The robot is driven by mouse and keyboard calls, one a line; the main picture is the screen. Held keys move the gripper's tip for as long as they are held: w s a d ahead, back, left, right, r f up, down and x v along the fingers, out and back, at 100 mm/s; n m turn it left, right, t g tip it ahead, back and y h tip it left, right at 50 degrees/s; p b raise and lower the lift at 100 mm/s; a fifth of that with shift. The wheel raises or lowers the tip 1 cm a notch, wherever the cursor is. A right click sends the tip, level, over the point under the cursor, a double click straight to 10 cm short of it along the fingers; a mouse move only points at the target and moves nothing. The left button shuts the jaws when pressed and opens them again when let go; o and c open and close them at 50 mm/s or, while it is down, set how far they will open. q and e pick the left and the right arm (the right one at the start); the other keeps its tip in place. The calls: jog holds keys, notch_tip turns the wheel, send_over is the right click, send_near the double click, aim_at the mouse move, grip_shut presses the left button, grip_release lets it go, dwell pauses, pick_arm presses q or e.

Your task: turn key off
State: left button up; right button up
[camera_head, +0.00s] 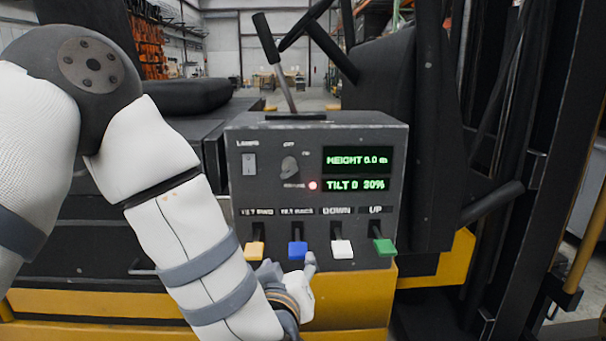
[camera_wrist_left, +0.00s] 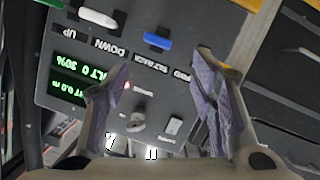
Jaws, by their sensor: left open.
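The key switch (camera_head: 290,167) is a small grey knob on the dark control box, between the lamps switch and the green displays. In the left wrist view the key switch (camera_wrist_left: 138,120) shows in the gap between my fingers, nearer the left finger. My left gripper (camera_head: 288,268) is in front of the lower part of the box, below the key switch, by the blue and white levers. In the left wrist view my left gripper (camera_wrist_left: 161,68) is open, with nothing between its fingers. I cannot tell its distance from the panel. My right gripper is not in view.
Below the key are yellow (camera_head: 254,249), blue (camera_head: 297,250), white (camera_head: 342,248) and green (camera_head: 384,247) levers. The lamps switch (camera_head: 249,164) is left of the key. A red light (camera_head: 313,185) is lit. A tall lever (camera_head: 275,65) rises behind the box.

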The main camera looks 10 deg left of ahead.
aim_at(289, 174)
pick_arm(q)
notch_tip(289, 174, up, 13)
jog(key=w+n+t+y, duration=0.1)
jog(key=n+t+y, duration=0.2)
jog(key=x, duration=1.2)
jog(key=shift+f, duration=0.4)
jog(key=shift+c, duration=0.6)
jog(key=c, duration=1)
